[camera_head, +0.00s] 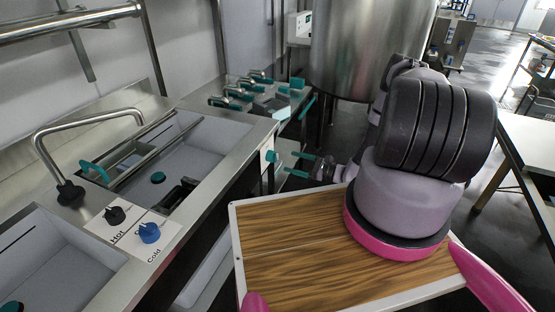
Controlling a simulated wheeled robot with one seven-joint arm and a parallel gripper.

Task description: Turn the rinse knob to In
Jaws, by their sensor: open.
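A small teal knob (271,156) sits on a pale plate on the front face of the steel sink counter, at the centre of the head view. I cannot read any label on it, so I cannot tell whether it is the rinse knob or which way it is set. My gripper (291,162) is just right of this knob, its two teal-tipped fingers apart and pointing left towards it. The gripper looks empty, and a small gap shows between fingertips and knob.
The steel counter (213,163) holds sink basins, a bent faucet (88,122), a black Hot knob (115,215) and a blue Cold knob (149,232). Several teal-handled valves stand beyond. A large steel vat (365,50) is behind. A white table (530,150) is at the right.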

